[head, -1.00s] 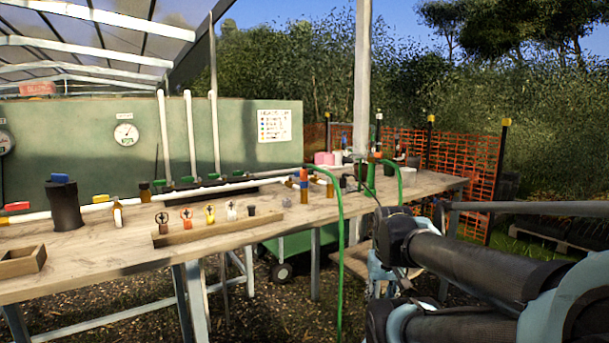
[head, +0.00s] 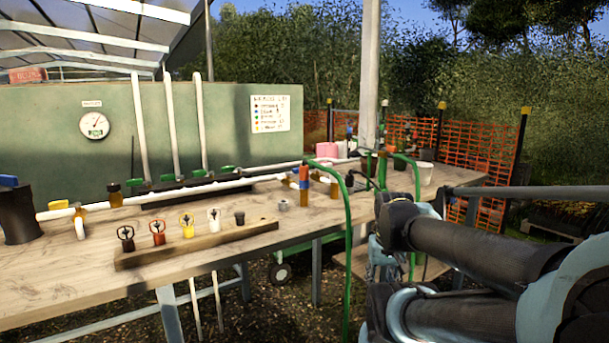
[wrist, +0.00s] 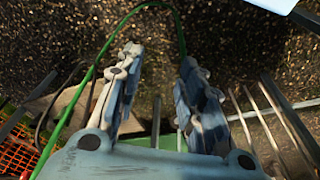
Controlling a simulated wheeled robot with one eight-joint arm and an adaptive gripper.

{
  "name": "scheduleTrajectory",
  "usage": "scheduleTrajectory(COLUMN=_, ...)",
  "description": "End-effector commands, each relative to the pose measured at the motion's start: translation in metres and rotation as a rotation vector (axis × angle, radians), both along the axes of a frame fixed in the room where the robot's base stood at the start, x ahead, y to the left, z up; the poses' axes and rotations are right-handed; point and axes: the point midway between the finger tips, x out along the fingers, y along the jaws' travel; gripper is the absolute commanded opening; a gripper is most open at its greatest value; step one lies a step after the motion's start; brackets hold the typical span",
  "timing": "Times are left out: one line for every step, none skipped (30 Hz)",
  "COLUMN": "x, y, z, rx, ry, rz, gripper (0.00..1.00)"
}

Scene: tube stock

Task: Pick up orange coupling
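An orange-red piece with a dark cross-shaped top (head: 158,232) stands on a wooden strip on the workbench in the head view. It is between a black piece (head: 126,239) and a yellow piece (head: 187,226) of the same shape. It best matches the orange coupling, though I cannot tell for sure. My gripper (wrist: 160,62) is open and empty in the wrist view, its two fingers apart over the ground. It is well away from the strip, with no coupling in the wrist view.
The wooden strip (head: 200,250) also holds a white piece (head: 213,219) and a dark grey one (head: 239,217). A brown bottle with orange and blue bands (head: 304,186) and a green hose (head: 348,250) stand to the right. White pipes (head: 167,125) rise behind.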

Motion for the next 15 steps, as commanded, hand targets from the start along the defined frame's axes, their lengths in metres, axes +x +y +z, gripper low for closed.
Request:
scheduleTrajectory(x=-0.004, y=0.000, z=0.004, rx=0.000, ry=-0.006, rz=0.001, gripper=0.51)
scheduleTrajectory(x=-0.006, y=0.000, z=0.007, rx=-0.001, ry=-0.010, rz=0.004, gripper=0.53)
scheduleTrajectory(x=-0.005, y=0.001, z=0.011, rx=0.000, ry=-0.010, rz=0.008, gripper=0.53)
scheduleTrajectory(x=-0.003, y=0.002, z=0.016, rx=0.000, ry=-0.009, rz=0.014, gripper=0.53)
scheduleTrajectory(x=0.001, y=0.002, z=0.022, rx=-0.002, ry=-0.007, rz=0.021, gripper=0.53)
scheduleTrajectory(x=0.007, y=0.004, z=0.031, rx=-0.002, ry=-0.004, rz=0.033, gripper=0.53)
scheduleTrajectory(x=0.012, y=0.005, z=0.040, rx=-0.003, ry=-0.001, rz=0.044, gripper=0.53)
scheduleTrajectory(x=0.018, y=0.007, z=0.050, rx=-0.005, ry=0.003, rz=0.057, gripper=0.53)
scheduleTrajectory(x=0.027, y=0.010, z=0.064, rx=-0.005, ry=0.008, rz=0.076, gripper=0.53)
scheduleTrajectory(x=0.034, y=0.012, z=0.075, rx=-0.007, ry=0.012, rz=0.092, gripper=0.53)
scheduleTrajectory(x=0.041, y=0.015, z=0.087, rx=-0.008, ry=0.016, rz=0.107, gripper=0.53)
scheduleTrajectory(x=0.052, y=0.019, z=0.103, rx=-0.010, ry=0.023, rz=0.131, gripper=0.53)
scheduleTrajectory(x=0.060, y=0.022, z=0.115, rx=-0.012, ry=0.027, rz=0.148, gripper=0.53)
scheduleTrajectory(x=0.067, y=0.025, z=0.126, rx=-0.013, ry=0.031, rz=0.163, gripper=0.53)
scheduleTrajectory(x=0.078, y=0.029, z=0.141, rx=-0.015, ry=0.036, rz=0.185, gripper=0.53)
